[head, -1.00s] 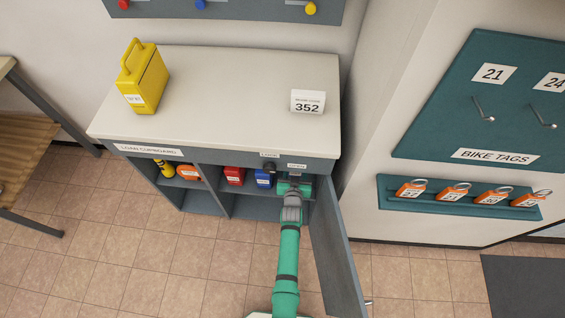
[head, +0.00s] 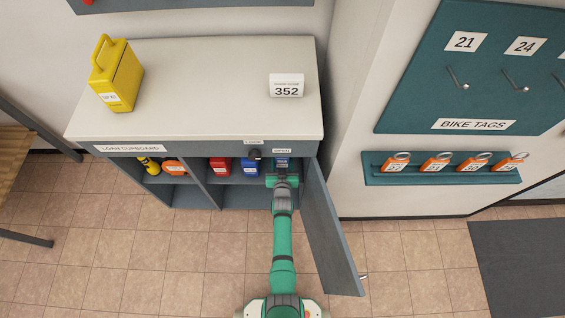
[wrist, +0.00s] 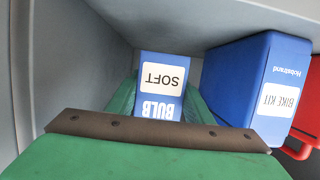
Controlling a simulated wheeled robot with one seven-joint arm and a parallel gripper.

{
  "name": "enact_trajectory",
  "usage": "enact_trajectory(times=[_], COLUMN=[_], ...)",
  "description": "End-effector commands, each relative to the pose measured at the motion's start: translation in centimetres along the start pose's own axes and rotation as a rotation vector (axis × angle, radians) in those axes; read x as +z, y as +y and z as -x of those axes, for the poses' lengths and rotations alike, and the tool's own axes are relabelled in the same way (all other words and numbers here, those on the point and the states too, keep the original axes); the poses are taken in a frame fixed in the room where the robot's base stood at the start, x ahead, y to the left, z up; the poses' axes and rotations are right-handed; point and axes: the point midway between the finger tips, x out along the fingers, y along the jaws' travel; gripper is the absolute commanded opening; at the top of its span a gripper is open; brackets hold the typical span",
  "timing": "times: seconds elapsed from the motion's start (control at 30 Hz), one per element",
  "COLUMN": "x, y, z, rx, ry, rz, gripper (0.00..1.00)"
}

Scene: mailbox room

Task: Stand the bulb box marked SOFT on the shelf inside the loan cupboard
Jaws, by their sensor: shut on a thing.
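The blue bulb box (wrist: 163,82) has a white SOFT label, upside down in the wrist view. My gripper (wrist: 160,100) is shut on it, with a green finger on each side. In the head view my gripper (head: 283,179) reaches into the right end of the open loan cupboard (head: 195,148), at shelf height. The box (head: 281,163) shows there as a small blue patch beyond the gripper. The box's lower end is hidden, so I cannot tell whether it touches the shelf.
A blue bike kit box (wrist: 255,82) stands close beside the bulb box, with a red case (head: 220,166) beyond it. The cupboard's grey side wall is close on the other side. The open door (head: 332,230) stands right of my arm.

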Motion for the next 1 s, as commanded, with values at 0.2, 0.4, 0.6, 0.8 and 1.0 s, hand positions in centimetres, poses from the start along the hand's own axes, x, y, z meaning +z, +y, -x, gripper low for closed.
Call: enact_trajectory(times=[0.2,0.4,0.6,0.8,1.0], x=[1.4,3.3,3.8,3.8,4.0], y=[0.1,0.0,0.0,-0.1,-0.1], z=[-0.5,-1.1,-1.2,-1.2,-1.2], rx=[0.002,0.001,0.001,0.0,0.0], ry=[0.0,0.001,0.002,0.002,0.001], rz=[0.0,0.001,0.001,0.002,0.001], gripper=[0.23,0.23,0.23,0.23,0.65])
